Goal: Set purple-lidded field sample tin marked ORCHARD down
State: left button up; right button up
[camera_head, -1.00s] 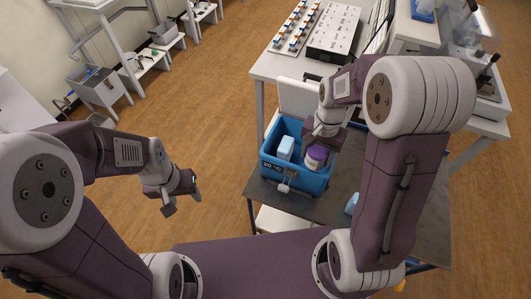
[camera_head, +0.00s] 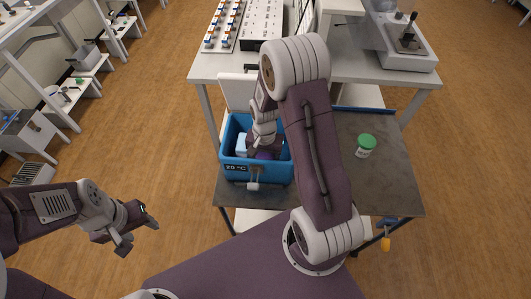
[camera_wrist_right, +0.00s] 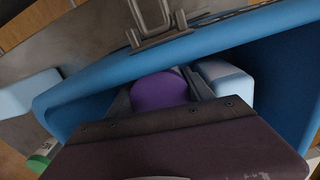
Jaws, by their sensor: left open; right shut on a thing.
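The purple-lidded tin (camera_head: 265,155) is inside the blue box (camera_head: 272,174), mostly hidden by my right gripper. In the right wrist view its purple lid (camera_wrist_right: 160,90) lies between the two fingers. My right gripper (camera_head: 262,146) reaches down into the box and is shut on the tin. Whether the tin touches the box floor cannot be told, and its ORCHARD marking is hidden. A pale blue-and-white block (camera_wrist_right: 228,80) sits in the box beside the tin. My left gripper (camera_head: 127,236) is open and empty, left of the table and apart from everything.
The box stands on the left of the dark table (camera_head: 385,190). A green-lidded tin (camera_head: 366,146) stands on the right, with bare surface around it. A pale blue object (camera_wrist_right: 28,95) lies outside the box. A white bench (camera_head: 205,68) with racks is behind.

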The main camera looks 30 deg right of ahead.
jog(key=shift+w+d+f, duration=0.15)
jog(key=shift+w+d, duration=0.05)
jog(key=shift+w, duration=0.35)
jog(key=shift+w+d+p, duration=0.5)
jog(key=shift+w+d, duration=0.3)
jog(key=shift+w, duration=0.35)
jog(key=shift+w+d+f, duration=0.1)
jog(key=shift+f, duration=0.55)
jog(key=shift+f, duration=0.1)
jog(key=o, duration=1.3)
